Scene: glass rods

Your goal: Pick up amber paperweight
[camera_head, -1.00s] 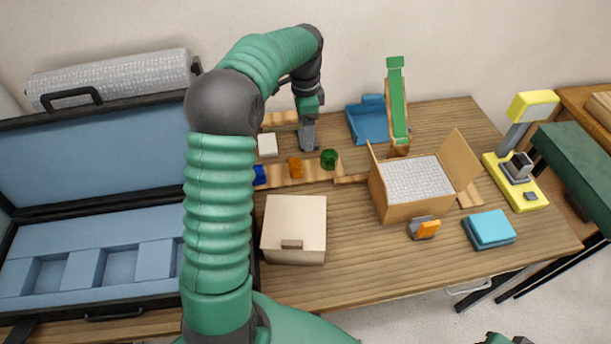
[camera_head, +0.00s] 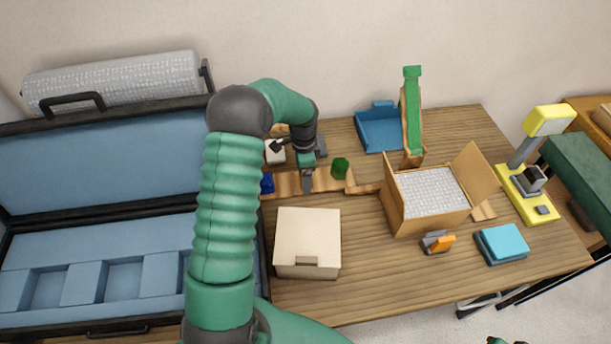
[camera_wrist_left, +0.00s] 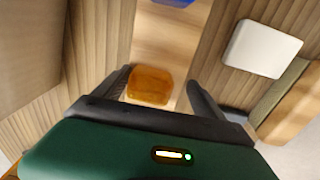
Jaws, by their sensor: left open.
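The amber paperweight (camera_wrist_left: 150,85) is a translucent orange block on a wooden strip, seen in the left wrist view. My left gripper (camera_wrist_left: 160,78) is open, with one finger on each side of the block and a gap to the right finger. I cannot tell its height above the strip. In the head view my left gripper (camera_head: 308,183) points down over the wooden strip (camera_head: 288,184) and hides the amber paperweight. A green paperweight (camera_head: 340,168) stands to the right and a blue one (camera_head: 267,183) to the left.
A beige box (camera_head: 307,240) stands in front of the strip. An open carton (camera_head: 430,215) is at the right, with a blue tray (camera_head: 380,130) behind. A white block (camera_head: 274,152) lies near the arm. A large open case (camera_head: 100,240) fills the left.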

